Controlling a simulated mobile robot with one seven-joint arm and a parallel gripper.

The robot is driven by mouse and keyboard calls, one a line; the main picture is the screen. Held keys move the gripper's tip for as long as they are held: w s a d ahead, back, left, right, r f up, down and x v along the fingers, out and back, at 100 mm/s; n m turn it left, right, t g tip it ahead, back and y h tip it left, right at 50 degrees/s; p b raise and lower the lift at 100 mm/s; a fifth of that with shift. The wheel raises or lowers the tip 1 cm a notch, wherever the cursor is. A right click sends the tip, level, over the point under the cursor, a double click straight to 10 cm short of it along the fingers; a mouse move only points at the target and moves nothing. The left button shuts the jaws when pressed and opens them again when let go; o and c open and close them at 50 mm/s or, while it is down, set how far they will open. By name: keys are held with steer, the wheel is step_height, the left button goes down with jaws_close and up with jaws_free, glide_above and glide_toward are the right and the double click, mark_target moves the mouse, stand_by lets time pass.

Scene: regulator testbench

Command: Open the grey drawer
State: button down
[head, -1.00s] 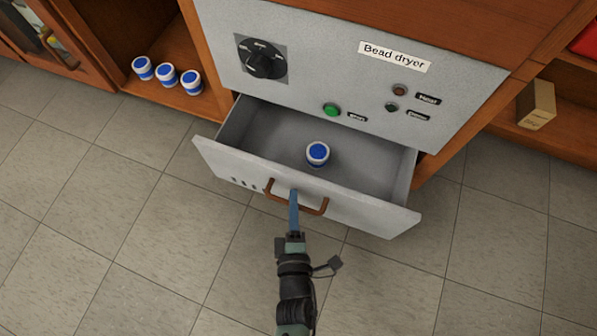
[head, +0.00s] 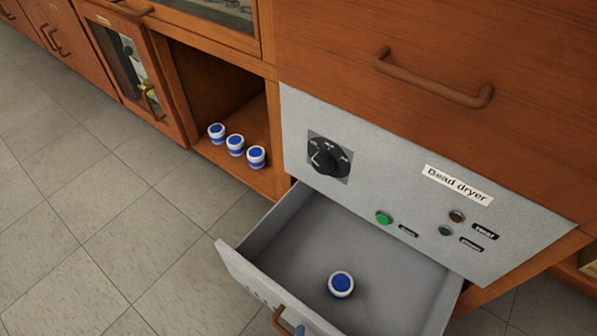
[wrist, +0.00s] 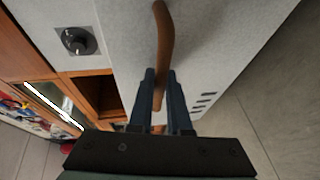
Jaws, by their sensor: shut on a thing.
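The grey drawer (head: 255,272) stands pulled out below the Bead dryer panel (head: 400,180). A white jar with a blue lid (head: 341,284) stands on its floor. The drawer's brown handle (head: 278,320) shows at the bottom edge of the head view, partly cut off. My gripper (wrist: 160,80) is shut on the handle (wrist: 163,35) in the wrist view, one finger on each side of the bar. In the head view only a bit of a blue finger (head: 299,331) shows.
Several controls are on the panel: a black dial (head: 329,157) and a green button (head: 384,218). Three white jars with blue lids (head: 236,145) stand in the open cubby at left. A wooden drawer with a handle (head: 432,80) is above. The tiled floor (head: 90,230) at left is clear.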

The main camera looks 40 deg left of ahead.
steer(key=c, duration=0.9)
jaws_free()
steer(key=shift+o, duration=0.2)
steer(key=p+v, duration=0.4)
steer(key=v, duration=0.9)
steer(key=shift+p, duration=0.35)
